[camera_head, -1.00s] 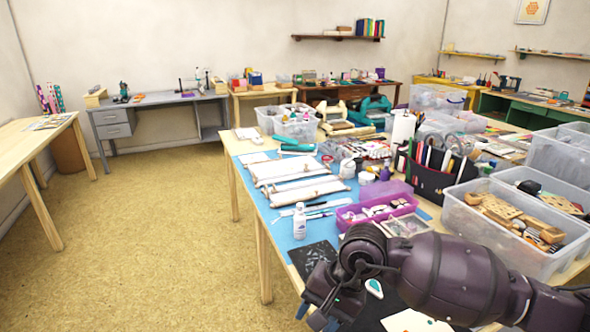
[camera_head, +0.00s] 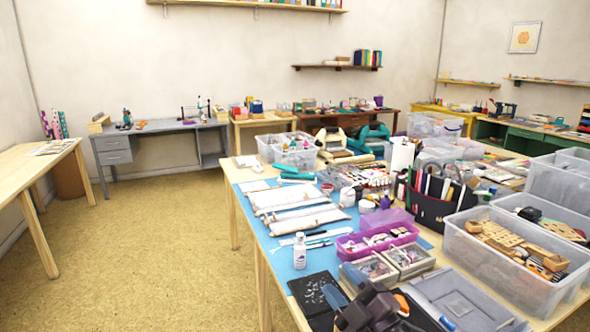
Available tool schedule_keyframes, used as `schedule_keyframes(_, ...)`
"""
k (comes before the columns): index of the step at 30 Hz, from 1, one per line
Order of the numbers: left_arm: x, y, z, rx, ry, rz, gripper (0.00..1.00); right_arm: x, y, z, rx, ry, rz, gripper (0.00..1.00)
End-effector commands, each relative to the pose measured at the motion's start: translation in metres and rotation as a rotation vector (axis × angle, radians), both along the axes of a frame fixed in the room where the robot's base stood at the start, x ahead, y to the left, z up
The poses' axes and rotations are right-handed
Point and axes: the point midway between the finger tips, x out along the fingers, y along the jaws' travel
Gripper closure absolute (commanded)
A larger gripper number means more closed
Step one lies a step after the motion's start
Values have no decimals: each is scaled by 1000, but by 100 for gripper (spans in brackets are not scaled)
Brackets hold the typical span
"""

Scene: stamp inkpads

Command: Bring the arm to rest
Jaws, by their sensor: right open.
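My right gripper (camera_head: 350,292) shows at the bottom of the head view, low over the front of the craft table. My left gripper is not in view.
The craft table carries a blue mat (camera_head: 283,258), a white bottle (camera_head: 300,256), a purple box (camera_head: 352,246), small clear-topped boxes (camera_head: 408,258), a grey lid (camera_head: 470,300) and a clear bin (camera_head: 480,254). Open floor (camera_head: 150,250) lies left.

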Motion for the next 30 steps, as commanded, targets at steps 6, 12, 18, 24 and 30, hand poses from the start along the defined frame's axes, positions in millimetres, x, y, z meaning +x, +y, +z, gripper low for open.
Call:
schedule_keyframes(6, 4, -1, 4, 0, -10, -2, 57, -24, -63, -91, 310, 444, -168, 52)
schedule_keyframes(12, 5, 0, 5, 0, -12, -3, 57, -73, -110, -166, 494, 717, -318, 52)
schedule_keyframes(18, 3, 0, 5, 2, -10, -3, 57, -140, -151, -226, 607, 874, -463, 52)
schedule_keyframes(24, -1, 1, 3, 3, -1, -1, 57, -213, -179, -272, 641, 988, -603, 52)
schedule_keyframes(30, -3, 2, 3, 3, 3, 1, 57, -255, -185, -293, 643, 1056, -661, 52)
